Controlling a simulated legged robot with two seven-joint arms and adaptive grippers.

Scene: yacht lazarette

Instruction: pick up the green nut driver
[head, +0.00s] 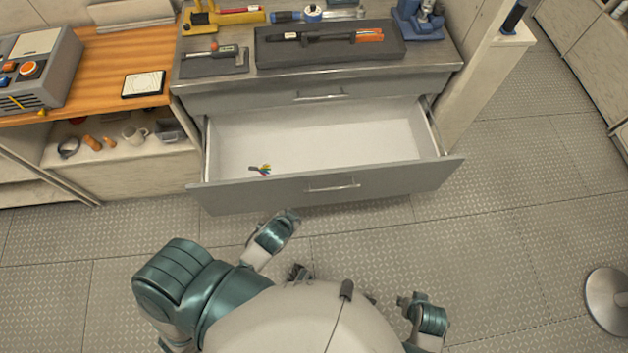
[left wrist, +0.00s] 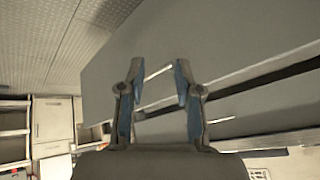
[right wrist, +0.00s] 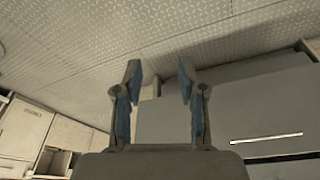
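A small cluster of thin items with coloured ends (head: 262,169), green, yellow, red and blue among them, lies in the left part of the open drawer (head: 330,145). They are too small for me to single out a green nut driver with certainty. My left gripper (left wrist: 159,68) is open and empty in the left wrist view, with grey drawer fronts beyond its fingers. My right gripper (right wrist: 159,70) is open and empty in the right wrist view, facing a grey drawer front and the floor. Both grippers are outside the drawer.
The drawer front (head: 390,185) with its handle (head: 333,188) stands between me and the drawer's inside. The cabinet top holds a black tray (head: 280,53), a torque-like tool and a blue vise (head: 418,22). A wooden bench (head: 110,65) is left; a round metal base (head: 607,298) is right.

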